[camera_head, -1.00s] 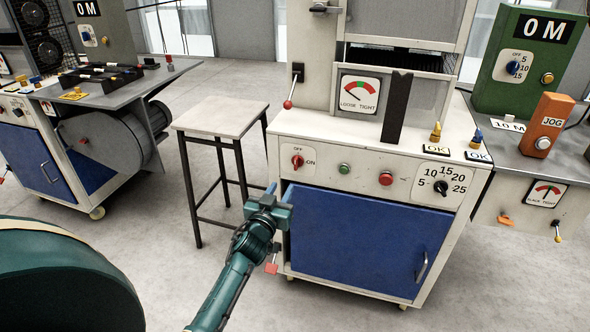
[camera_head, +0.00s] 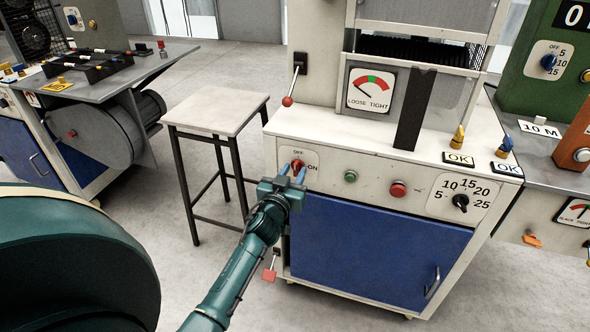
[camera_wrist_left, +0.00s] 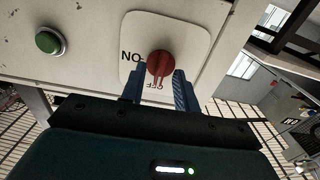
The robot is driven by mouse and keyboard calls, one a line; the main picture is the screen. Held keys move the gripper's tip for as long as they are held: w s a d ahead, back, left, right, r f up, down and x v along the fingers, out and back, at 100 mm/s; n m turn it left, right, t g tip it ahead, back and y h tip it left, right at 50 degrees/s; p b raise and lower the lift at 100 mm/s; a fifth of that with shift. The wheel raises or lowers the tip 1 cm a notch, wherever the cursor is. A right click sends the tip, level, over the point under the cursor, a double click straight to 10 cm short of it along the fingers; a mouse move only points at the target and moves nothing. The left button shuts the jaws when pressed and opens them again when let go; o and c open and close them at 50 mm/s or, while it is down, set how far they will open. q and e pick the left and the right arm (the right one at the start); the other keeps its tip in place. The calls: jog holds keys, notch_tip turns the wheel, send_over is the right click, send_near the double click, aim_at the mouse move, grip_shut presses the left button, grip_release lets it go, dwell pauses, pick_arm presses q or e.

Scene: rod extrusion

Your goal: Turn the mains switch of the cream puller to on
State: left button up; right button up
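The cream puller (camera_head: 345,135) is a cream cabinet with a blue door. Its mains switch (camera_head: 297,166) is a red knob on a white plate marked OFF and ON, at the left of the front panel. In the left wrist view the red knob (camera_wrist_left: 160,64) has its grip lined up with OFF. My left gripper (camera_head: 292,173) is at the switch, with its two blue fingers apart. In the left wrist view the fingertips (camera_wrist_left: 159,79) lie on either side of the knob's grip, with gaps visible; contact is unclear. My right gripper is not in view.
A green button (camera_head: 350,176) and a red button (camera_head: 398,189) sit right of the switch, then a black dial (camera_head: 460,203). A stool (camera_head: 215,112) stands close on the left. A red-tipped lever (camera_head: 288,101) is above the switch.

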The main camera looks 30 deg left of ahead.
pick_arm(q)
jog(key=shift+c, duration=0.2)
grip_shut()
